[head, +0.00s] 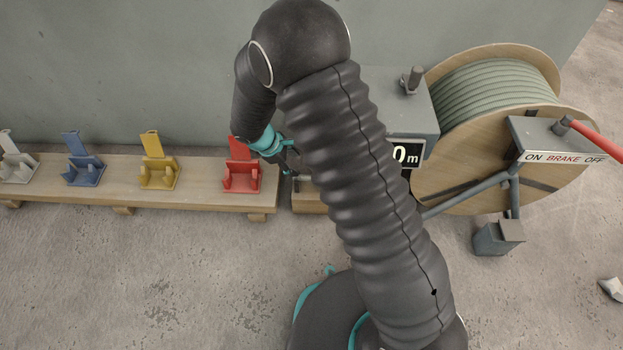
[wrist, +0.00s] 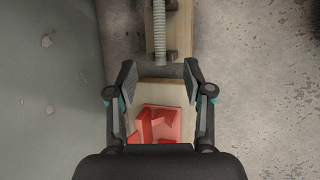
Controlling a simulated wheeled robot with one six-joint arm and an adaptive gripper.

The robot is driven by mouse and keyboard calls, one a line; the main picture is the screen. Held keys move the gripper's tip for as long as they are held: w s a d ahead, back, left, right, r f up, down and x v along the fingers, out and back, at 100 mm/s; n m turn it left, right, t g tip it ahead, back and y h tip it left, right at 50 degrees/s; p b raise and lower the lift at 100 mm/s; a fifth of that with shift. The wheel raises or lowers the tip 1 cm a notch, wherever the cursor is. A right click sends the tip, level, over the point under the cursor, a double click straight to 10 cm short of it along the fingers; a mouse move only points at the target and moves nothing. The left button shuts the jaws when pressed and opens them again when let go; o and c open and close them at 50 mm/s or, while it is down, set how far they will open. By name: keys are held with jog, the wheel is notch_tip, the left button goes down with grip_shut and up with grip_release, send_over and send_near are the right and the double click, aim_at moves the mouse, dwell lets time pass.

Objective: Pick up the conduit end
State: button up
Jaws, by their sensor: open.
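The conduit (wrist: 159,28) is a grey ribbed tube in the wrist view. It lies over a wooden board, and its free end points down the picture toward my gripper. My gripper (wrist: 160,74) is open and empty, with one finger on each side of the conduit's line. The conduit's end stops just beyond the fingertips, not between them. In the head view my gripper (head: 287,162) is small and partly behind my arm, beside the red holder. My arm hides most of the conduit's run there.
A red holder (head: 242,178) stands on the bench (head: 205,196), with yellow (head: 158,174), blue (head: 84,172) and white (head: 18,168) holders to its left. A large reel (head: 455,165) with a brake lever (head: 597,141) stands at right. A wall runs behind.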

jog(key=b, duration=0.1)
send_over(308, 178)
jog(key=s+a, duration=0.1)
jog(key=a, duration=0.1)
notch_tip(308, 178, down, 6)
jog(key=shift+b+x, duration=0.55)
jog(key=shift+x, duration=2.2)
jog(key=shift+s+a, duration=0.1)
grip_shut()
